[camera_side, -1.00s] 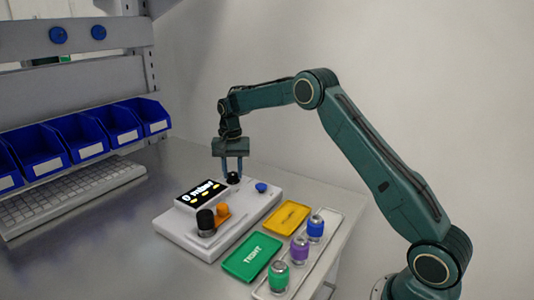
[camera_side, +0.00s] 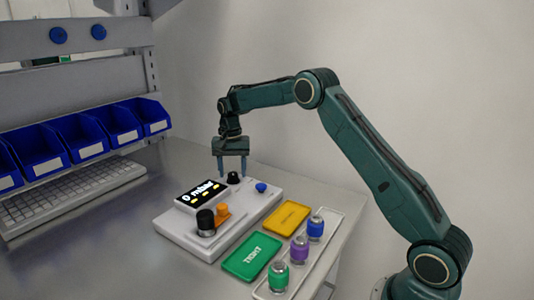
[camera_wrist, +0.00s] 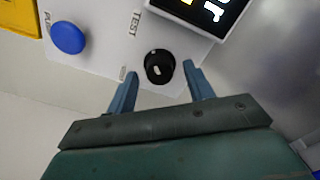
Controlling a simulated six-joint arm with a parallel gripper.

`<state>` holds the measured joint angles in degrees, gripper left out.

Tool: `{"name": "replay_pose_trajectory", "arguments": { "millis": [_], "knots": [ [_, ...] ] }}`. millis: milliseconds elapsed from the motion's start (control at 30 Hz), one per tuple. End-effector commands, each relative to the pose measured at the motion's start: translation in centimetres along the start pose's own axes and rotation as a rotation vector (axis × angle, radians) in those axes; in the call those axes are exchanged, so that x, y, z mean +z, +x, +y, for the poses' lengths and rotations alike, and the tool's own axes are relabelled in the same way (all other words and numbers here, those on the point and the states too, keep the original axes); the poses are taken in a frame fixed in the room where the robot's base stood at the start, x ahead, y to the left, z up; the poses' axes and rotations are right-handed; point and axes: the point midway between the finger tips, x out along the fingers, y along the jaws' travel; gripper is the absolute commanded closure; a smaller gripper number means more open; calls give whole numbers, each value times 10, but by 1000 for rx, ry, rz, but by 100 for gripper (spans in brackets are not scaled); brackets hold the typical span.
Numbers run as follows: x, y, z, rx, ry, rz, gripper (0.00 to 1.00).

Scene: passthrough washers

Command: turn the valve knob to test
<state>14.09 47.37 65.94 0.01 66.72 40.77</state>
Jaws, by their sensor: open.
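The valve knob (camera_side: 233,178) is a small black round knob at the back of the white test unit (camera_side: 250,208). In the wrist view the knob (camera_wrist: 159,66) has a white mark on its top, and the word TEST is printed on the panel near it. My gripper (camera_side: 231,174) is open, pointing down over the knob. In the wrist view its fingers (camera_wrist: 160,88) stand apart to either side of the knob's near edge, not visibly touching it. Their exact height above the panel is hard to tell.
A blue button (camera_side: 261,188) and a lit display (camera_side: 200,193) are close to the knob. An orange part (camera_side: 222,211) and a black cylinder (camera_side: 206,222) stand forward. A green TIGHT tray (camera_side: 252,256), a yellow tray (camera_side: 285,218) and a rack of coloured parts (camera_side: 300,250) lie right.

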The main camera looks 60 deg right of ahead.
Motion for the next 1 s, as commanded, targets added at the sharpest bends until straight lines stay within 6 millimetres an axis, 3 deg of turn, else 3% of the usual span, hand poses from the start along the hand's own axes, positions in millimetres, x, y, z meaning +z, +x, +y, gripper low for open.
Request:
{"name": "replay_pose_trajectory", "arguments": {
  "millis": [267,800,1000],
  "knots": [
    [0,-26,0,-3,0,3,48],
    [0,-113,0,-3,1,3,48],
    [0,-130,0,-2,1,2,48]
  ]
}}
